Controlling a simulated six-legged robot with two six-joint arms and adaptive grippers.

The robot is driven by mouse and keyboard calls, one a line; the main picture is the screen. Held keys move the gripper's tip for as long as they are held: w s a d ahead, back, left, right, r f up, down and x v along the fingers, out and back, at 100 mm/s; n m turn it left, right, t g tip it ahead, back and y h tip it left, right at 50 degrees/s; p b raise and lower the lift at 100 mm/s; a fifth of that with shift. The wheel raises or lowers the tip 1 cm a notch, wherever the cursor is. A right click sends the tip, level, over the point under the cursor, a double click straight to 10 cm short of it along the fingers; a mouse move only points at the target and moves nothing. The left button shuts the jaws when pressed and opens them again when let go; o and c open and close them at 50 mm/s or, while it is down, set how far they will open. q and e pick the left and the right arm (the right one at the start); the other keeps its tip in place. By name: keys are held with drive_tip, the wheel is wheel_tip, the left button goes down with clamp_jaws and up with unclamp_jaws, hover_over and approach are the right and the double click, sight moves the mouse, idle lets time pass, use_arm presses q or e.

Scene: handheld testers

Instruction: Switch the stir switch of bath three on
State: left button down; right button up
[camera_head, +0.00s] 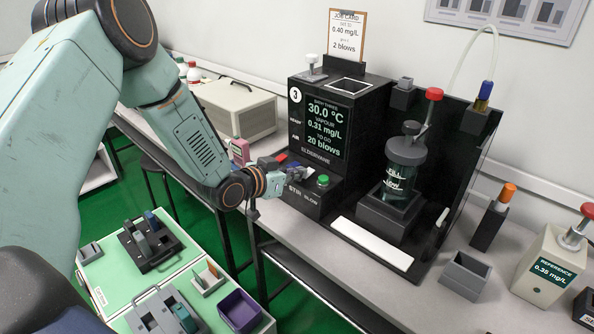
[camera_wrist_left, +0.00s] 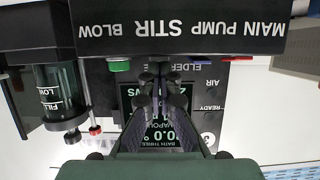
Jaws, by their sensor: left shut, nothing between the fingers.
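Bath three (camera_head: 370,120) is a black unit marked 3, its screen reading 30.0 °C. Its low front panel carries the labels MAIN, PUMP, STIR and BLOW. The STIR label (camera_head: 294,189) shows beside my left gripper (camera_head: 299,173) and upside down in the wrist view (camera_wrist_left: 161,28). My left gripper (camera_wrist_left: 160,78) is shut and empty, its fingertips at the panel by the STIR position. The stir switch itself is hidden by the fingers, so its setting and any contact cannot be told. The green BLOW button (camera_head: 323,180) is just right of the fingers. My right gripper is not in view.
A red switch (camera_head: 281,158) lies left of the fingers. A glass vessel (camera_head: 402,165) and a red-topped rod (camera_head: 433,95) stand to the right. The reference unit (camera_head: 550,262) is far right. A purple bin (camera_head: 240,310) and racks stand on the green-topped bench below.

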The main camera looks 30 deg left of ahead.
use_arm(q)
drive_tip(key=shift+r+p, duration=0.65)
drive_tip(key=shift+r, duration=0.1)
drive_tip(key=shift+w+r+p, duration=0.1)
drive_tip(key=shift+r+p, duration=0.3)
drive_tip(key=r, duration=0.1)
drive_tip(key=r+p, duration=0.2)
drive_tip(key=shift+s+r, duration=0.2)
drive_tip(key=shift+s, duration=0.1)
drive_tip(key=s+a+p, duration=0.3)
drive_tip(key=s, duration=0.6)
drive_tip(key=shift+s+r, duration=0.25)
drive_tip(key=shift+r, duration=0.2)
drive_tip(key=shift+s, duration=0.15)
